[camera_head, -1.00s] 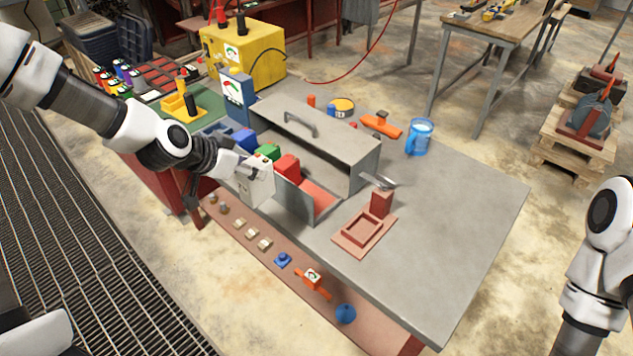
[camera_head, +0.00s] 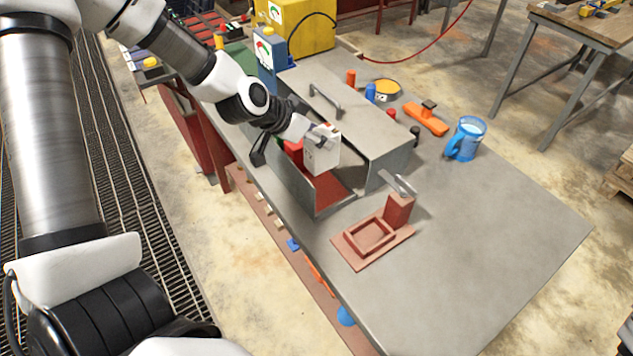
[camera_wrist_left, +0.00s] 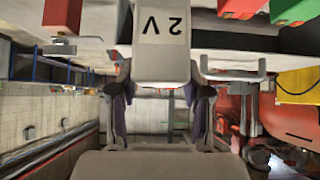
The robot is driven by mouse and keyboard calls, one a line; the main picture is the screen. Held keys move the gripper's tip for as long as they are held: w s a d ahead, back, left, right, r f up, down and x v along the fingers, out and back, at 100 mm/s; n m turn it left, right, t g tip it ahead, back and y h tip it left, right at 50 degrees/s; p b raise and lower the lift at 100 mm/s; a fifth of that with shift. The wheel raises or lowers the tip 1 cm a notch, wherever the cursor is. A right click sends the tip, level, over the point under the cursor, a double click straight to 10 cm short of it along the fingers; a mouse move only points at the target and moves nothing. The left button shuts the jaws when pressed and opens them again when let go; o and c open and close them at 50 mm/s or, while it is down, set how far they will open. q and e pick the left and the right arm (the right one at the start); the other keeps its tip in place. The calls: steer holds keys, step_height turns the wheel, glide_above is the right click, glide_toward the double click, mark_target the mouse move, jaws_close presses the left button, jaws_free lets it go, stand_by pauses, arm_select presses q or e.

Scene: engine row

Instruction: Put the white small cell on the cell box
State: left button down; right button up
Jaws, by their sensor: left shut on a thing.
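My left gripper (camera_head: 318,136) is shut on the white small cell (camera_head: 322,154), in the head view. The cell hangs over the open front of the grey cell box (camera_head: 395,160), which has a handle on its lid. In the left wrist view the cell (camera_wrist_left: 160,38) shows "2 V" upside down between my left gripper's fingers (camera_wrist_left: 160,98). A red cell (camera_head: 293,152) stands in the box behind the white one. The box's red floor (camera_head: 332,190) is bare to the right of it. Whether the white cell touches anything below is unclear. My right gripper is out of view.
A reddish stand with a square tray (camera_head: 372,238) sits right of the box. A blue mug (camera_head: 466,140) and an orange tool (camera_head: 426,118) stand behind it. The table's right part (camera_head: 500,215) is clear. A yellow box (camera_head: 300,25) stands at the back.

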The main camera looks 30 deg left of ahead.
mark_target(319, 167)
arm_select(q)
step_height(319, 167, down, 10)
steer(key=shift+w+d+r+b, duration=0.1)
steer(key=shift+r+b, duration=0.05)
steer(key=shift+b, duration=0.6)
steer(key=shift+w, duration=0.15)
steer(key=shift+f, duration=0.2)
steer(key=c, duration=0.5)
jaws_free()
